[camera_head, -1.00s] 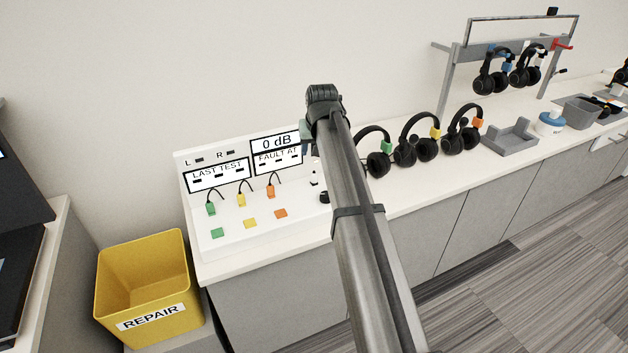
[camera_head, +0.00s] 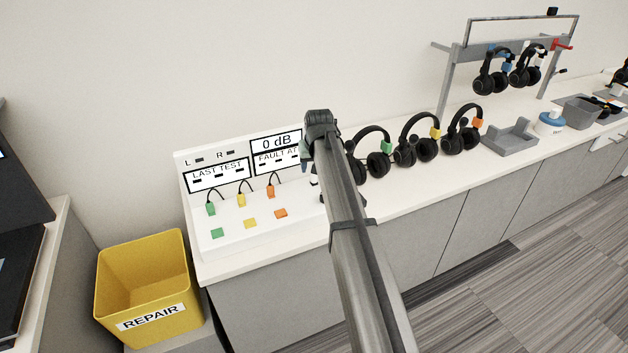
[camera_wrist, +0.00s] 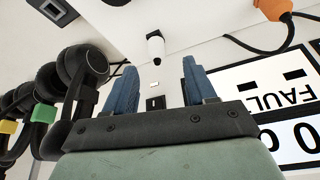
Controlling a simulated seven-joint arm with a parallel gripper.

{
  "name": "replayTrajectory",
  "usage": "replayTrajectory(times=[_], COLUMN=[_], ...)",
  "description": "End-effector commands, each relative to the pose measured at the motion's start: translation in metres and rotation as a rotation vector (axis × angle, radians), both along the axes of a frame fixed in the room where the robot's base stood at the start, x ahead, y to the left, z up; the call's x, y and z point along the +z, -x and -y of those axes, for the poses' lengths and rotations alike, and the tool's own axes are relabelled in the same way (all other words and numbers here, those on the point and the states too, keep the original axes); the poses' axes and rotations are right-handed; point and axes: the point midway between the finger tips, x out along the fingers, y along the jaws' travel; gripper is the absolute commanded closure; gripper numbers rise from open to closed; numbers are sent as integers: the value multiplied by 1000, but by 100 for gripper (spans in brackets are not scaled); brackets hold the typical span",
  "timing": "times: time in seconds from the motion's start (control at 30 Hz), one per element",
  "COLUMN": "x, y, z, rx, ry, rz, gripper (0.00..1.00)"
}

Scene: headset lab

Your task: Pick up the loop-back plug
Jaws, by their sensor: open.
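A small white plug with a black end, which looks like the loop-back plug (camera_wrist: 156,48), shows in the wrist view ahead of my fingertips, roughly in line with the gap between them. It is apart from both fingers. In the head view only a sliver of it shows beside my arm, which hides the rest. My gripper (camera_wrist: 160,68) is open and empty, its two blue fingers spread. In the head view my gripper (camera_head: 304,158) is mostly hidden behind my arm, in front of the test panel's right side.
The white test panel (camera_head: 225,240) has green, yellow and orange plugs on cords. Headsets (camera_head: 416,140) stand on the counter to the right, and one (camera_wrist: 80,70) is close beside my gripper in the wrist view. A yellow repair bin (camera_head: 150,285) stands at left.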

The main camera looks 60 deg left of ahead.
Motion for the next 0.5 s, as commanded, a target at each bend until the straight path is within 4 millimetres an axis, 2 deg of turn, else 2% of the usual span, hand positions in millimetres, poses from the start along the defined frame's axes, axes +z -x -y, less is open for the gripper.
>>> replayTrajectory(times=[0.33, 0.5], x=[-38, -47], y=[-8, -9], z=[-14, -16], rx=[0, 0], ry=[2, 1], rz=[-1, 0], gripper=[44, 44])
